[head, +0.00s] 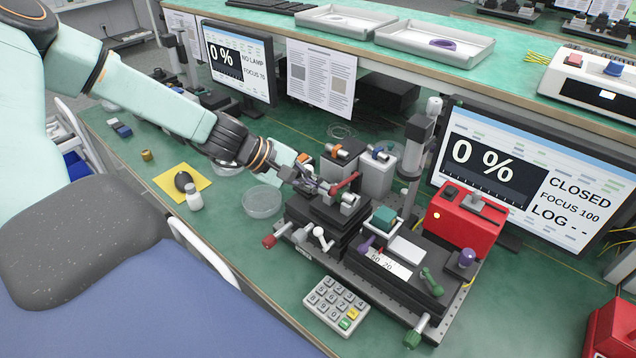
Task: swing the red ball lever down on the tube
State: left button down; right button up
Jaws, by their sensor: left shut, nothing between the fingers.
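My left gripper (312,186) is shut with nothing in it. It is at the left end of the dark stage blocks on the optical bench. The red lever (344,183) is just to the right of the fingertips and slants up to the right. I cannot tell whether the fingers touch it. A small light metal cylinder (348,201), perhaps the tube, sits below it and is partly hidden. The lever's ball end is too small to make out clearly. My right gripper is not in view.
A red box (463,220) stands at the right. A keypad (336,305) and a glass dish (262,201) lie on the green table. The right monitor (520,175) reads 0 % and CLOSED.

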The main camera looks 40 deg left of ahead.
pick_arm(q)
jog(key=shift+s+f+b, duration=0.25)
jog(key=shift+f+b, duration=0.4)
jog(key=shift+f, duration=0.45)
jog(key=shift+r+p, duration=0.8)
jog(key=shift+r, duration=0.05)
jog(key=shift+a, duration=0.15)
